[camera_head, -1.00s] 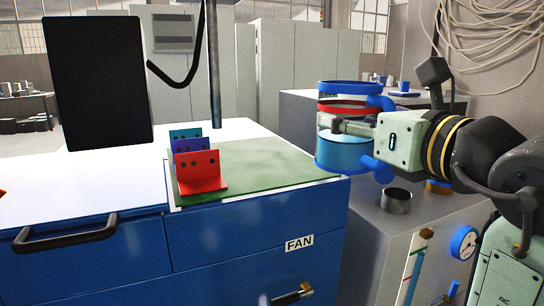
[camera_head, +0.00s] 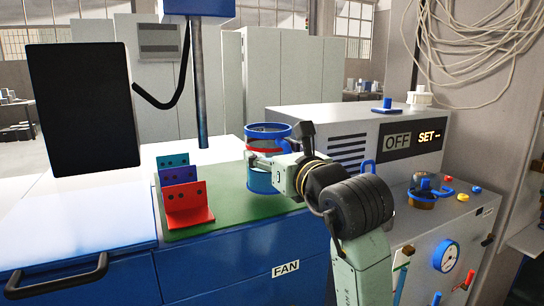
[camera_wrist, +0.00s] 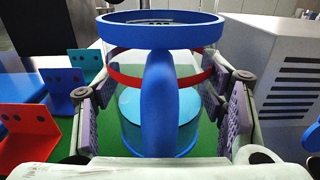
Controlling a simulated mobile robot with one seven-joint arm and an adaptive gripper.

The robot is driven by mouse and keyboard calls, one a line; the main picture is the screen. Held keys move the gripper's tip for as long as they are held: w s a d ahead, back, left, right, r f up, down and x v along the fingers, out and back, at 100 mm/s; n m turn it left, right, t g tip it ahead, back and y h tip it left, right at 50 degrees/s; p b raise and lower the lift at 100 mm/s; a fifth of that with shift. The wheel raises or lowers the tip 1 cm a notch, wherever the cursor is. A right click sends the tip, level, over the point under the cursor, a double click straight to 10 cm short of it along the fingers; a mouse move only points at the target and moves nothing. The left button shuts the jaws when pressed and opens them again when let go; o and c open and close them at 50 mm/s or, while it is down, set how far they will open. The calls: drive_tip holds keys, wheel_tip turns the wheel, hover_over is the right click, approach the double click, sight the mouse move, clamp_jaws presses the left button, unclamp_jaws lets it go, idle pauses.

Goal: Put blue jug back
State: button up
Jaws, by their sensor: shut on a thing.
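The blue jug is a clear vessel with a blue rim (camera_head: 268,130), a red band and blue liquid in its lower part. My gripper (camera_head: 262,162) is shut on the jug from the right, at about the height of the red band. In the wrist view the jug (camera_wrist: 158,120) is upright between the two finger pads, with its thick blue handle facing the camera. The jug is over the right part of the green mat (camera_head: 230,205). I cannot tell whether its base touches the mat.
Teal, blue and red angled brackets (camera_head: 186,204) stand left of the jug on the mat. A grey machine (camera_head: 340,135) with vents and OFF and SET displays is behind and right.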

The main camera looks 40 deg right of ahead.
drive_tip(key=shift+f, duration=0.65)
drive_tip(key=shift+f, duration=0.15)
drive_tip(key=o, duration=1.8)
drive_tip(key=shift+r, duration=0.25)
drive_tip(key=b+v, duration=0.3)
drive_tip(key=v, duration=0.9)
drive_tip(key=shift+a, duration=0.1)
